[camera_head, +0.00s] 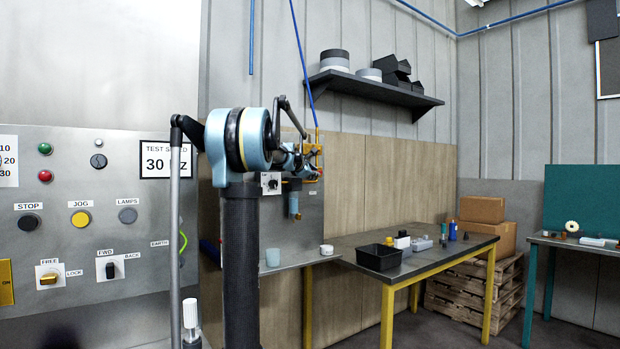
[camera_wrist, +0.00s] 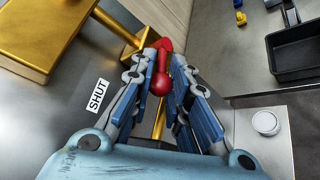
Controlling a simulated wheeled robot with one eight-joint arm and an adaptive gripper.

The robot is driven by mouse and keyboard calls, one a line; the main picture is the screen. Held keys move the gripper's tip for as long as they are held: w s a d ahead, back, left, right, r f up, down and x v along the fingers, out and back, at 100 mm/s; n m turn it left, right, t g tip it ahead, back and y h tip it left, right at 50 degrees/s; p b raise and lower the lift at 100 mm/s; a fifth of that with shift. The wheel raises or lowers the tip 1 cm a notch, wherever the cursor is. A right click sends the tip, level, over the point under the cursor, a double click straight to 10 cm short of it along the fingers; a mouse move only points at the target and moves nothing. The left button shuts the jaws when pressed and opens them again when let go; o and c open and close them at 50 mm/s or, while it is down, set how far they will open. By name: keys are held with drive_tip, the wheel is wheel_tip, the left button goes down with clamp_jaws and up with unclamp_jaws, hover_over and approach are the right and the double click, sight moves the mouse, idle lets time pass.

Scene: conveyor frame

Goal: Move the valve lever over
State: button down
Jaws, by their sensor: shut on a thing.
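The valve lever (camera_wrist: 163,83) has a red grip with a rounded end, seen in the wrist view between my two fingers. My gripper (camera_wrist: 165,68) is shut on this red grip. Behind it are brass-coloured valve parts and pipe (camera_wrist: 128,38). A "SHUT" label (camera_wrist: 97,95) is on the grey panel left of my fingers. In the head view my gripper (camera_head: 301,163) is at the brass valve (camera_head: 313,152) on the panel beyond my arm. The lever cannot be made out clearly there.
A metal shelf (camera_head: 288,259) below the valve holds a light blue cup (camera_head: 272,257) and a white round piece (camera_head: 326,249). A dark table (camera_head: 430,262) with a black bin (camera_head: 379,257) stands to the right. A control panel (camera_head: 75,240) with knobs is at left.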

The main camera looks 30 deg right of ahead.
drive_tip(key=c, duration=1.5)
unclamp_jaws()
drive_tip(key=v, duration=1.2)
drive_tip(key=shift+a+f, duration=0.1)
